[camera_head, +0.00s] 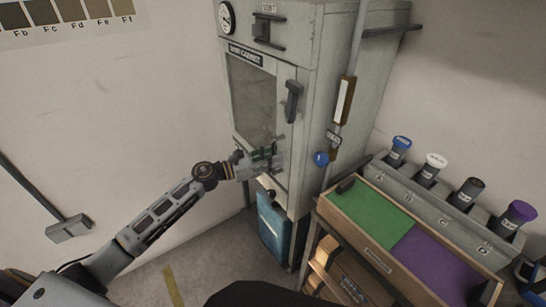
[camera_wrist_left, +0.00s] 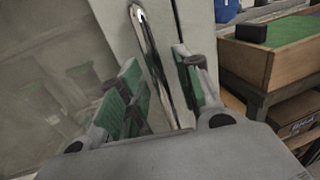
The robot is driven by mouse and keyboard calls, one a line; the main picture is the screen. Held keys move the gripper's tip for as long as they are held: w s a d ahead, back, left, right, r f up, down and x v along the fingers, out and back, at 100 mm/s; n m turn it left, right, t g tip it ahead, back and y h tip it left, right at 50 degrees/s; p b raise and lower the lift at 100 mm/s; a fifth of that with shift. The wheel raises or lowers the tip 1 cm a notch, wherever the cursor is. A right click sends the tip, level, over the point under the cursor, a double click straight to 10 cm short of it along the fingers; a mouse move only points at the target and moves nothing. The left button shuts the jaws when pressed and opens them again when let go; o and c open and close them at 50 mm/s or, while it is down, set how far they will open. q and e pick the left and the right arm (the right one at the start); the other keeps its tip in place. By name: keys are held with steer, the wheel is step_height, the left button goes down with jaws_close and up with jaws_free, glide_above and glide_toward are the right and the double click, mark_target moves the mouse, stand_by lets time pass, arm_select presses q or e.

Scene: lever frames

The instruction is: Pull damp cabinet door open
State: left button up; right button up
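The damp cabinet (camera_head: 338,100) is a tall pale grey cabinet against the wall, with a label above its door. Its door (camera_head: 252,97) has a glass pane and looks shut. A dark latch-like handle (camera_head: 293,100) sits on the door's right side. My left gripper (camera_head: 270,158) is at the door's lower right. In the left wrist view, a shiny metal bar handle (camera_wrist_left: 158,62) stands between the green-padded fingers of my left gripper (camera_wrist_left: 160,92). The fingers are apart, with gaps to the bar. My right gripper is not in view.
A wooden tray with green (camera_head: 370,217) and purple (camera_head: 437,262) sections stands right of the cabinet. Several capped jars (camera_head: 430,170) stand behind it. A blue container (camera_head: 272,228) is below the door.

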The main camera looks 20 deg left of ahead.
arm_select(q)
steer(key=shift+w+d, duration=0.1)
steer(key=shift+c, duration=0.2)
jaws_close()
